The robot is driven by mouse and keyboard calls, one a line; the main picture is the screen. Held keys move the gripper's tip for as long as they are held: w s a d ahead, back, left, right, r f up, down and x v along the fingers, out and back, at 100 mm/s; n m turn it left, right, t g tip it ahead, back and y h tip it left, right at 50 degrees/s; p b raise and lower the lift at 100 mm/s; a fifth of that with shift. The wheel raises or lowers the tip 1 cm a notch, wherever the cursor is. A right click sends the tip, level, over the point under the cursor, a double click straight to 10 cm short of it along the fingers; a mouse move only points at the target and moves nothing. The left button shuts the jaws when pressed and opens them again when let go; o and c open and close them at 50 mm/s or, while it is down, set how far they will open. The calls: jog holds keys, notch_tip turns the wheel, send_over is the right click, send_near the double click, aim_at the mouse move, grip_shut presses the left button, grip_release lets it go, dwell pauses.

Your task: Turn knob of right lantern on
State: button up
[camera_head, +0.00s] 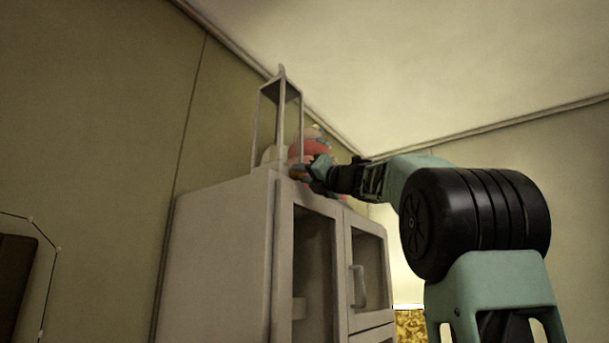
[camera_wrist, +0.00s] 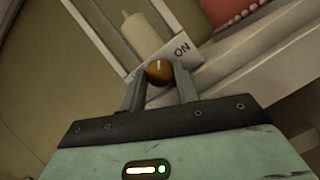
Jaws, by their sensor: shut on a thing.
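A lantern (camera_head: 281,95) with an open frame stands on top of a pale cabinet in the head view. In the wrist view, its base carries a round brown knob (camera_wrist: 159,71) beside an "ON" label (camera_wrist: 182,48), and a pale candle (camera_wrist: 142,36) stands inside it. My gripper (camera_wrist: 160,78) is shut on the knob, with one finger at each side of it. In the head view, my gripper (camera_head: 308,176) reaches the front of the lantern's base from the right. Only one lantern can be made out.
The cabinet (camera_head: 220,250) has glass doors with a handle (camera_head: 358,287) below my arm. A red rounded object (camera_head: 313,148) stands close behind and right of the lantern; it also shows at the top of the wrist view (camera_wrist: 222,9). Walls stand behind the cabinet.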

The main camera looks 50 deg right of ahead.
jog(key=o, duration=1)
jog(key=shift+s, duration=0.1)
jog(key=shift+s+f+b, duration=0.25)
jog(key=shift+s+b, duration=0.05)
jog(key=shift+b, duration=0.05)
jog(key=b+v, duration=0.9)
jog(key=v, duration=0.7)
jog(key=shift+s+a, duration=0.1)
jog(key=shift+s, duration=0.2)
